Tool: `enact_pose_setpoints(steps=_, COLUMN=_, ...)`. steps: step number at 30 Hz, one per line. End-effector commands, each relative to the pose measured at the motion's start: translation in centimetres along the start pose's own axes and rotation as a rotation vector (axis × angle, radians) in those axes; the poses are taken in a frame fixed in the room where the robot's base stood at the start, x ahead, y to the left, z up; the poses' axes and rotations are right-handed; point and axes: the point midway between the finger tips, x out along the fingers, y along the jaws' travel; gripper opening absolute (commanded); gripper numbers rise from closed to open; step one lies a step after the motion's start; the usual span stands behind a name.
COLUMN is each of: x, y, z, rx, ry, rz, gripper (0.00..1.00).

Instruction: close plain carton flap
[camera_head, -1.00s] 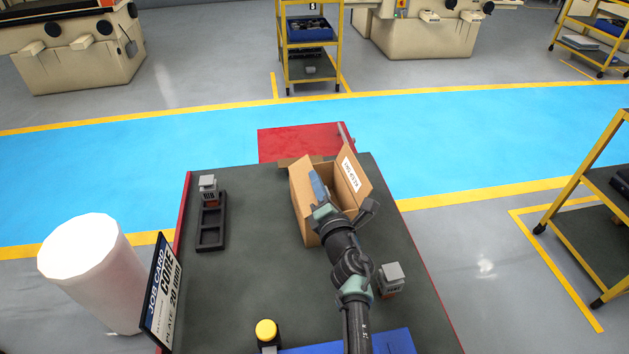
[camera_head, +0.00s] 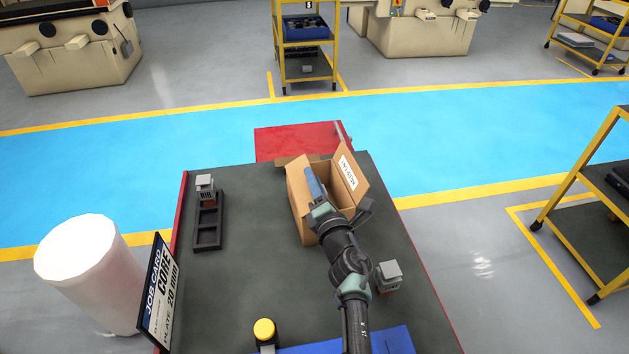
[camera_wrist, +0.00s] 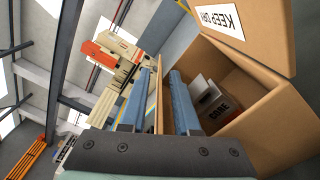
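The brown carton (camera_head: 302,217) stands open-topped on the dark bench. Its right flap (camera_head: 349,180) is raised and carries a KEEP DRY label; this flap also shows in the wrist view (camera_wrist: 262,38). The plain flap cannot be told clearly from the carton's left side, which my gripper partly hides. My gripper (camera_head: 312,178) is over the left part of the carton opening. In the wrist view my gripper's blue fingers (camera_wrist: 163,75) are apart, with a strip of brown cardboard (camera_wrist: 159,105) seen between them; I cannot tell whether they touch it. A grey block marked CORE (camera_wrist: 212,100) sits inside the carton.
A black rack (camera_head: 208,222) with a grey-topped block (camera_head: 205,188) is on the left. Another such block (camera_head: 388,276) is right of my arm. A job card sign (camera_head: 160,290), yellow button (camera_head: 264,330) and blue mat (camera_head: 392,342) are nearer. The bench between rack and carton is clear.

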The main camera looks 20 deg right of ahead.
Motion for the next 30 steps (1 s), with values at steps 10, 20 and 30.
enact_pose_setpoints(steps=10, x=-2.1, y=0.1, z=0.2, rx=0.0, ry=-0.001, rz=-0.003, gripper=0.3)
enact_pose_setpoints(steps=20, x=-8.2, y=0.2, z=0.2, rx=0.002, ry=-0.002, rz=-0.003, gripper=0.3)
enact_pose_setpoints(steps=30, x=-12.5, y=0.0, z=0.0, rx=0.001, ry=-0.001, rz=-0.001, gripper=0.3)
